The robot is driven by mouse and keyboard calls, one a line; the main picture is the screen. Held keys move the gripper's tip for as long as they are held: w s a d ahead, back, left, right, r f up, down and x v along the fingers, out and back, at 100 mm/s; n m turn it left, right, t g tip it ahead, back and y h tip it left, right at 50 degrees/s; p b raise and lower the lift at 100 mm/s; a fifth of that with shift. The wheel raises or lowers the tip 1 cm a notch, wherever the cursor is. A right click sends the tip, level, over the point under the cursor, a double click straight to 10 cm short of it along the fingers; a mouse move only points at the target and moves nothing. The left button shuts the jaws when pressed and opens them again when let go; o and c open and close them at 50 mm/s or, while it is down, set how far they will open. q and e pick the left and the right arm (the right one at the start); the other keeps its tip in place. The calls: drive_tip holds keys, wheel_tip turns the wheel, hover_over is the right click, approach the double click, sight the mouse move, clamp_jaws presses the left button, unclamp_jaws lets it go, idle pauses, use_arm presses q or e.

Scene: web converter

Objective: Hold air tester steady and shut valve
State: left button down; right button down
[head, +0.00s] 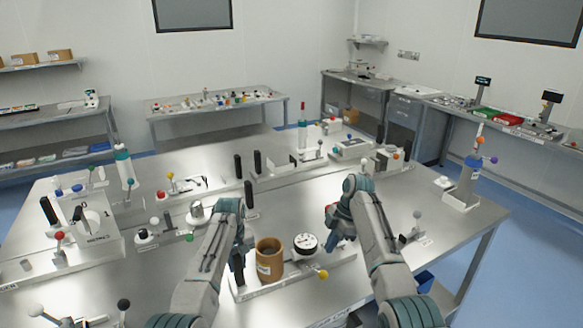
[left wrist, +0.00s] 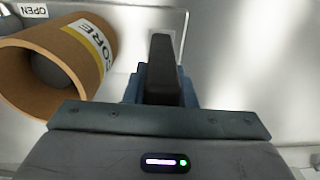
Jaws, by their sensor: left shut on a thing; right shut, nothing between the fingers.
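The air tester appears to be the pale base plate (head: 290,284) at the front middle of the table. It carries a brown cardboard-coloured ring (head: 269,262) and a round white dial gauge (head: 305,241). A yellow ball knob (head: 323,274), apparently the valve lever, sits at its front right. My left gripper (head: 239,274) is at the plate's left end, left of the ring. In the left wrist view it is shut on a black upright handle (left wrist: 163,70), beside the brown ring (left wrist: 75,60). My right gripper (head: 333,243) is shut and empty, just right of the gauge.
Other fixtures crowd the table, including a black-handled block (head: 250,190) behind my left arm and a grey-knobbed lever (head: 417,216) to the right. A tall stand with coloured knobs (head: 467,180) is at the right edge.

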use_arm(q)
drive_tip(key=shift+s+f+p, duration=0.15)
drive_tip(key=shift+f+p, duration=0.1)
drive_tip(key=shift+p, duration=0.2)
drive_tip(key=c, duration=1.3)
unclamp_jaws()
drive_tip(key=shift+o, duration=0.9)
drive_tip(key=shift+w+r, duration=0.15)
drive_tip(key=shift+w, duration=0.1)
wheel_tip(320, 180, up, 12)
drive_tip(key=shift+a+f, duration=0.1)
